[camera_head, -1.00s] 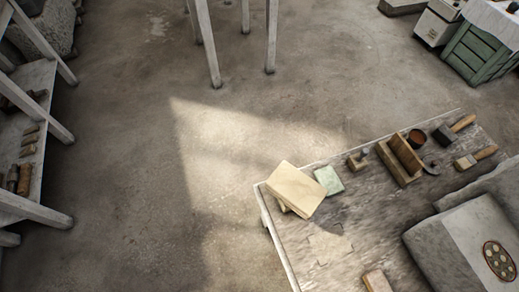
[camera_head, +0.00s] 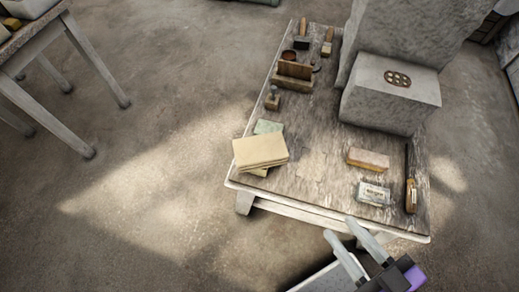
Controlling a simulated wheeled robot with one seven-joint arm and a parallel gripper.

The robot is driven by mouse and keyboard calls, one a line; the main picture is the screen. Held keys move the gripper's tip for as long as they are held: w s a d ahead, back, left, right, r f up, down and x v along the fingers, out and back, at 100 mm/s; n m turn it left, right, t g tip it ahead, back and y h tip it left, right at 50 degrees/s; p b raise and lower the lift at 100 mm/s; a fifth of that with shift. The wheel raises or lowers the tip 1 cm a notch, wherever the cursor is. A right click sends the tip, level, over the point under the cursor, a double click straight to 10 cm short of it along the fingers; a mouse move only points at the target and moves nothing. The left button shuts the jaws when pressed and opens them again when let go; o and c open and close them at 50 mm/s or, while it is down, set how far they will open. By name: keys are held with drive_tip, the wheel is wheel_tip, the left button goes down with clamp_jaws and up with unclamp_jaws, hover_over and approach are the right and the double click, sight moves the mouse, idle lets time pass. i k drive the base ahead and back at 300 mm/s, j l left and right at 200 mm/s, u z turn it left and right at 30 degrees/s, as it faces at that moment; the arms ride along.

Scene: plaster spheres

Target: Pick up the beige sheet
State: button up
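The beige sheet (camera_head: 258,149) lies at the near-left corner of the worn wooden table (camera_head: 315,178), on top of other beige pieces, and overhangs the left edge slightly. A pale green booklet or pad (camera_head: 268,126) lies right behind it. My gripper (camera_head: 339,228) shows at the bottom of the head view, by the table's front edge, to the right of and nearer than the sheet. Its two grey fingers are apart with nothing between them. It does not touch the sheet.
On the table are a tan block (camera_head: 368,158), a labelled packet (camera_head: 374,193), a dark-handled tool (camera_head: 410,180), a wooden holder (camera_head: 294,75) and a large grey stone block (camera_head: 390,100). Another table (camera_head: 40,40) stands at upper left. The floor left of the sheet is clear.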

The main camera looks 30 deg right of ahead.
sight(267, 150)
drive_tip(key=i+j+z, duration=0.25)
drive_tip(key=j+z, duration=0.25)
drive_tip(key=j, duration=0.95)
drive_tip(key=j+z, duration=0.45)
drive_tip(key=j, duration=1)
